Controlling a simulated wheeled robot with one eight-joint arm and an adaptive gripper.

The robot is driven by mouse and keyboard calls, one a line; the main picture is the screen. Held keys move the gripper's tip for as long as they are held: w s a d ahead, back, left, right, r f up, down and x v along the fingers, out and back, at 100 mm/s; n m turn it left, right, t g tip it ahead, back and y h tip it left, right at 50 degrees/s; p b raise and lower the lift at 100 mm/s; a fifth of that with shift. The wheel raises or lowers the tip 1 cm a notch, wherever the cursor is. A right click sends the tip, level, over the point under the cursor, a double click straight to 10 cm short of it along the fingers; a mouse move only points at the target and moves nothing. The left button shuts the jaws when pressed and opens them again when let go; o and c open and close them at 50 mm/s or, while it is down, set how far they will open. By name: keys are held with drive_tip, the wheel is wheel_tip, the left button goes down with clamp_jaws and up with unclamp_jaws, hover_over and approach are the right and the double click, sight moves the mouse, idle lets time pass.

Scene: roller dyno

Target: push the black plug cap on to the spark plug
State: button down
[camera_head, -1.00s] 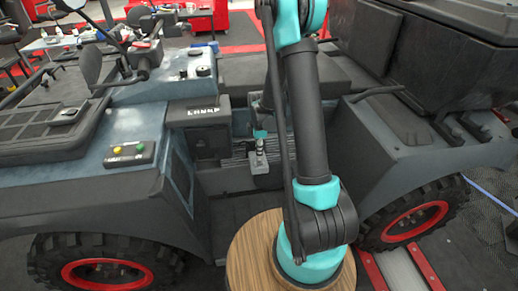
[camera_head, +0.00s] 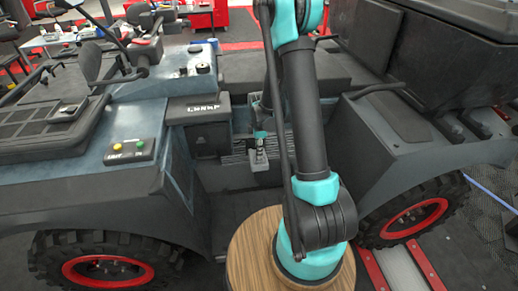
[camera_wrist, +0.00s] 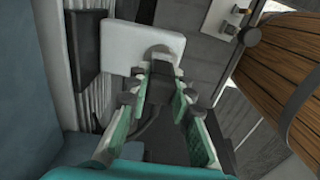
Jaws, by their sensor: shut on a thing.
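In the wrist view my gripper (camera_wrist: 161,76) is shut on the black plug cap (camera_wrist: 158,84), which sits between its green-padded fingers. A dark lead curves below the cap. Beyond the fingertips is a pale grey block (camera_wrist: 115,42) with a small rounded grey part at the cap's far end. In the head view my gripper (camera_head: 260,134) is small, just above the light grey block (camera_head: 259,161) in the vehicle's middle bay. The spark plug cannot be made out clearly; the cap and fingers cover that spot. I cannot tell whether cap and plug touch.
The bay is narrow, with a black box (camera_head: 200,112) at its left and the dark rear fender (camera_head: 385,125) at its right. A round wooden top (camera_head: 250,262) is in front.

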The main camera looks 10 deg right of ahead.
drive_tip(key=c, duration=1.3)
unclamp_jaws()
drive_tip(key=shift+o, duration=0.2)
drive_tip(key=shift+r, duration=0.1)
wheel_tip(320, 180, up, 12)
drive_tip(key=shift+s, duration=0.15)
drive_tip(key=s+d+m+t, duration=0.2)
drive_tip(key=s+m, duration=0.7)
drive_tip(key=s, duration=0.2)
drive_tip(key=s+d+m+t, duration=0.2)
drive_tip(key=s+m, duration=0.7)
drive_tip(key=s, duration=0.2)
drive_tip(key=shift+r, duration=0.45)
